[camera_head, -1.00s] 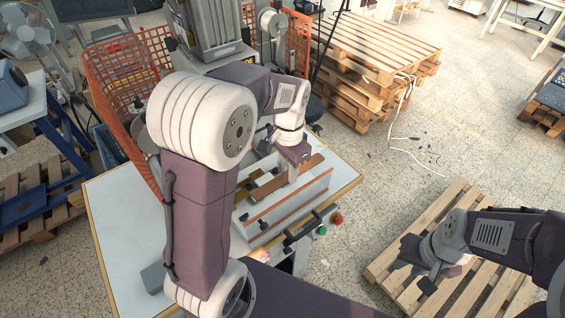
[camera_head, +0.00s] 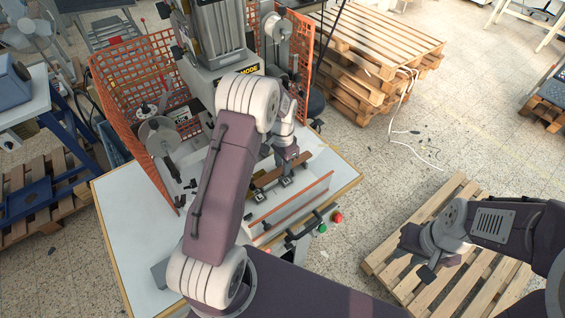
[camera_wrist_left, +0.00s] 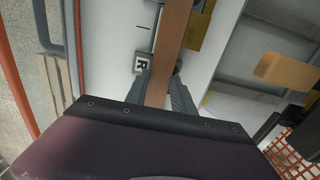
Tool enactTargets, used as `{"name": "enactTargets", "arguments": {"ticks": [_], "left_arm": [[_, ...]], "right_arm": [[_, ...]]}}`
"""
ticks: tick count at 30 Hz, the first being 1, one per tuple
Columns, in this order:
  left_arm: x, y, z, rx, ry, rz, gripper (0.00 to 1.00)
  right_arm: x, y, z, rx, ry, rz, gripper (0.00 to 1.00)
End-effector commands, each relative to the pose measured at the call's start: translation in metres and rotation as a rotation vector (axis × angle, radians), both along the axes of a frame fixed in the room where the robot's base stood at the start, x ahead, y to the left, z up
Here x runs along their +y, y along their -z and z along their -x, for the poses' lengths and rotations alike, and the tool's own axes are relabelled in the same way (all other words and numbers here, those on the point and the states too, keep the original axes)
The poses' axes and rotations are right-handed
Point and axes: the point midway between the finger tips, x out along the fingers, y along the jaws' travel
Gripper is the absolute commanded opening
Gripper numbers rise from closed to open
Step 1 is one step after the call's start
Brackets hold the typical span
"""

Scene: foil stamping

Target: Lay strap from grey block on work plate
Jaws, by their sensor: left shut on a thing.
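A long brown strap (camera_head: 267,180) lies over the pale bed of the press in the head view. My left gripper (camera_head: 273,190) is down at the strap, with its dark fingers on either side of it. In the left wrist view the strap (camera_wrist_left: 173,35) runs between the two fingers (camera_wrist_left: 160,85), and they are shut on it. The white plate (camera_wrist_left: 113,45) lies beneath the strap, with a small block marked R (camera_wrist_left: 141,63) beside it. Whether the strap touches the plate is unclear. My right gripper (camera_head: 425,258) hangs over a pallet; its opening is unclear.
An orange-edged rail (camera_head: 290,205) stands in front of the strap. The stamping press (camera_head: 215,45) and orange mesh guards (camera_head: 125,80) stand behind. A grey block (camera_head: 160,272) sits near the table's left front. The white table top (camera_head: 130,220) is clear at left.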

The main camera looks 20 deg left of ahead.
Motion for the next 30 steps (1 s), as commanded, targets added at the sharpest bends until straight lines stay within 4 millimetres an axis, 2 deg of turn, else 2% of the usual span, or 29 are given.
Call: {"name": "enactTargets", "arguments": {"ticks": [11,12,14,23,25,27,30], "left_arm": [[0.000,0.009,0.000,0.000,0.000,0.000,0.00],[0.000,0.008,0.000,0.000,0.000,0.000,0.38],[0.000,0.007,0.000,0.000,0.000,0.000,0.52],[0.000,0.005,0.000,0.000,0.000,0.000,0.52],[0.000,-0.003,0.000,-0.001,0.000,0.000,0.52],[0.000,-0.011,-0.002,-0.006,0.000,-0.001,0.52],[0.000,-0.036,-0.002,-0.010,0.000,-0.001,0.52]], "right_arm": [[0.000,0.007,0.000,0.000,0.000,0.000,0.29],[0.000,0.006,0.000,0.000,0.000,0.000,0.29],[0.000,0.005,0.000,0.000,0.000,0.000,0.29],[0.000,0.004,0.000,0.000,0.000,0.000,0.29],[0.000,-0.002,0.000,0.000,0.000,0.000,0.29],[0.000,0.005,0.000,0.000,0.000,0.000,0.29],[0.000,0.013,0.000,0.000,0.000,0.000,0.29]]}}
